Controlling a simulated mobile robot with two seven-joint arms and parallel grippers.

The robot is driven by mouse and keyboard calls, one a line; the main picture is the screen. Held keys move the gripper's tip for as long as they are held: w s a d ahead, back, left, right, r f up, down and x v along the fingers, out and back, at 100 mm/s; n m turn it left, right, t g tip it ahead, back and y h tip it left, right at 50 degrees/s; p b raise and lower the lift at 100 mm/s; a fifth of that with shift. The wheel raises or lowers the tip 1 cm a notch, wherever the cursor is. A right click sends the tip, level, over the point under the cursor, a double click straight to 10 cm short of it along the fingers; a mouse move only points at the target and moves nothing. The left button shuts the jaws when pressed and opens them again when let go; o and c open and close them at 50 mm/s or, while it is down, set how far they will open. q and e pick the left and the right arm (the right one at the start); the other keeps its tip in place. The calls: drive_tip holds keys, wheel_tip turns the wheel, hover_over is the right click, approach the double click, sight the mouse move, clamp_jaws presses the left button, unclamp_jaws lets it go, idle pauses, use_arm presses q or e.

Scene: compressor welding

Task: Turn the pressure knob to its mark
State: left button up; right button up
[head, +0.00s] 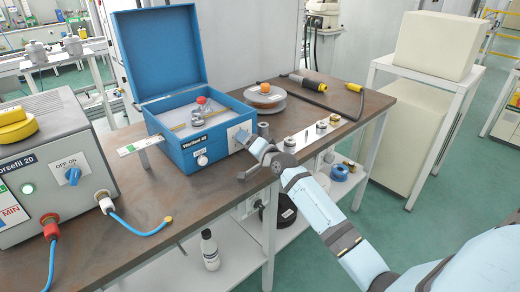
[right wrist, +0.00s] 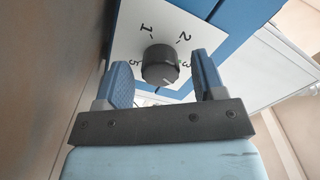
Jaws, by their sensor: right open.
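The pressure knob (right wrist: 160,65) is a dark round knob on a white dial plate (right wrist: 128,42) with the numbers 1, 2, 3 and 5 around it. In the right wrist view my right gripper (right wrist: 161,63) is open, with one blue finger on each side of the knob and a visible gap to each. A small greenish mark shows at the knob's right edge, near the 3; I cannot tell which part it belongs to. In the head view my right gripper (head: 252,139) is at the blue welder box (head: 185,155) and hides the knob. My left gripper is out of view.
The box's blue lid (head: 158,52) stands open. A grey power unit (head: 55,170) with blue cables is at the left of the brown table (head: 150,238). A round spool (head: 265,98), a black torch (head: 308,85) and several small round parts (head: 305,137) lie behind and right.

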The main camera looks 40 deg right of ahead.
use_arm(q)
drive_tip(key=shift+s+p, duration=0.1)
drive_tip(key=shift+p, duration=0.5)
use_arm(e)
drive_tip(key=s+d, duration=0.1)
drive_tip(key=s, duration=1.1)
drive_tip(key=shift+s, duration=0.4)
